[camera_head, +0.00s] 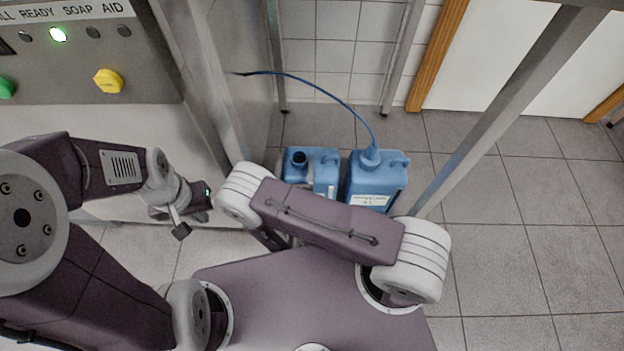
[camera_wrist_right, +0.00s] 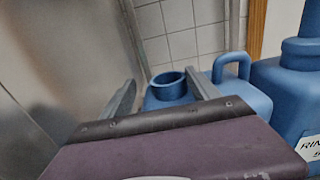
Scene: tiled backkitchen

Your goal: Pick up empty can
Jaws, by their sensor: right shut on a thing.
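Two blue cans stand side by side on the floor. The left can (camera_head: 325,158) has an open neck with a dark mouth and no hose; it also shows in the right wrist view (camera_wrist_right: 258,102). The right can (camera_head: 378,180) has a blue hose in its cap and a label starting "RIN" in the right wrist view (camera_wrist_right: 285,85). My right gripper (camera_wrist_right: 160,77) is shut on the left can, its fingers on either side of the neck. In the head view my right arm hides most of it. My left gripper (camera_head: 190,220) is away to the left, near the steel panel; its jaw opening is unclear.
A steel machine with a control panel (camera_head: 60,75) and a yellow button (camera_head: 108,81) stands at left. Steel posts (camera_head: 500,110) frame the cans. A blue hose (camera_head: 318,87) arches over to the right can. The tiled floor (camera_head: 540,240) at right is clear.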

